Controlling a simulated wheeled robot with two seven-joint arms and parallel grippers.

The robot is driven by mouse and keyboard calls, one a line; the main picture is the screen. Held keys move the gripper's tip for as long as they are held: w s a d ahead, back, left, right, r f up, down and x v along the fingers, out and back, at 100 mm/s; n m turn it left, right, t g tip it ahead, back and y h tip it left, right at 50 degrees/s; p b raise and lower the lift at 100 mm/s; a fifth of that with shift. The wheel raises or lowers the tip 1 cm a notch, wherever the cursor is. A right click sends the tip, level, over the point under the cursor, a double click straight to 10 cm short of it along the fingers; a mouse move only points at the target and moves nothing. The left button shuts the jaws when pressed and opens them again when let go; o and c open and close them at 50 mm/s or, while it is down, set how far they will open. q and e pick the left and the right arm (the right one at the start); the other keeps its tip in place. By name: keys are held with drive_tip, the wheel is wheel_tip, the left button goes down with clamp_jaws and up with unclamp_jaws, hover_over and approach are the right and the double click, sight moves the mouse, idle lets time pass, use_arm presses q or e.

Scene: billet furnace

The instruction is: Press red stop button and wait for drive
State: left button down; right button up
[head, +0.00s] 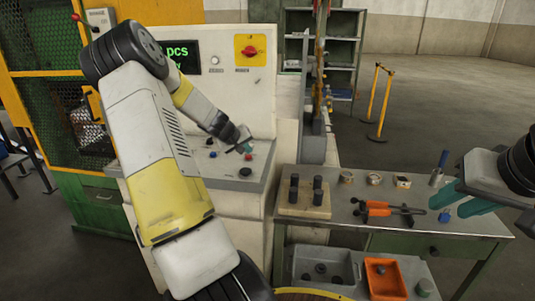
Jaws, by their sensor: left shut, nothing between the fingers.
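The red stop button (248,155) is on the sloped top of the control console (228,178). My left gripper (245,148) is shut and empty, pointing down at the red button. Its fingertips are right at the button, and I cannot tell whether they touch it or how far it is pressed. A green display (184,52) on the upright panel is partly hidden by my left arm.
Other buttons (213,154) and a black knob (245,171) sit near the red button. The workbench (340,216) holds a peg block, small parts and an orange-handled tool (378,208). Bins stand below.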

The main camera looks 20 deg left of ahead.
sight(247, 157)
use_arm(q)
drive_tip(key=shift+f, duration=0.55)
idle(0.6)
idle(0.4)
drive_tip(key=shift+r, duration=0.85)
drive_tip(key=shift+r, duration=2.5)
